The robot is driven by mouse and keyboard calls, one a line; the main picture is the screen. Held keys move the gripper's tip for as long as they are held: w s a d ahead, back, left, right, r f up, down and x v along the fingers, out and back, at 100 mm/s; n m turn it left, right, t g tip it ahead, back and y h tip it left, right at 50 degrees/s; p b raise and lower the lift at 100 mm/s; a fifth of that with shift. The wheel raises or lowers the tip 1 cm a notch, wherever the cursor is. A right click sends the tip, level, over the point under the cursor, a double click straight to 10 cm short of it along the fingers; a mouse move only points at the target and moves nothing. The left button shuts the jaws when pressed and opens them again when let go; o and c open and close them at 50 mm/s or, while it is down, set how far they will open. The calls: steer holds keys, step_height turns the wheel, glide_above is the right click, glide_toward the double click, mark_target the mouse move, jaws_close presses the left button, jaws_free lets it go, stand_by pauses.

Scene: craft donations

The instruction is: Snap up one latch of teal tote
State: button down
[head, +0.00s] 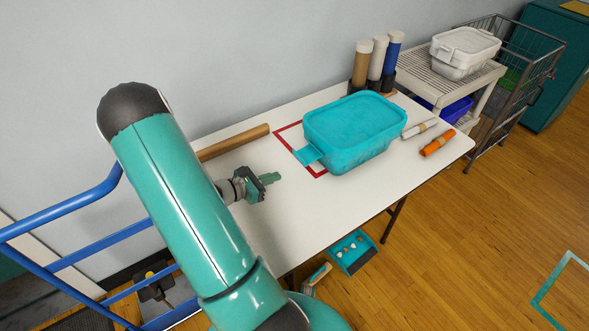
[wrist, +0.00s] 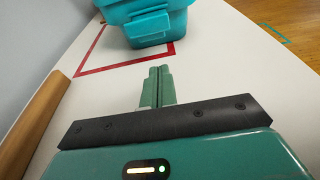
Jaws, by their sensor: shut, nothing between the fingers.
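The teal tote (head: 355,130) with its teal lid stands on the white table (head: 285,225), partly over a red taped outline. One latch (head: 308,154) sticks out from its left end, flared outward in the head view. In the wrist view the tote (wrist: 150,8) is at the top, cut off by the frame, with the latch (wrist: 148,29) on its near face. My gripper (head: 276,178) is shut and empty above the table, left of the latch and apart from it. Its fingers (wrist: 157,75) point toward the latch in the wrist view. The tote's far end is hidden.
A brown tube (head: 233,142) lies along the wall side of the table. Upright rolls (head: 378,60) stand behind the tote; white and orange rolls (head: 437,142) lie at its right. A cart with a white bin (head: 465,48) stands beyond. Blue rails (head: 75,220) are at left.

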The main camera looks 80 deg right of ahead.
mark_target(308, 154)
steer(key=shift+s, duration=0.2)
steer(key=x, duration=0.9)
steer(key=shift+s+d+f, duration=0.15)
steer(key=shift+s+d, duration=0.05)
steer(key=shift+d, duration=0.15)
steer(key=shift+w, duration=0.1)
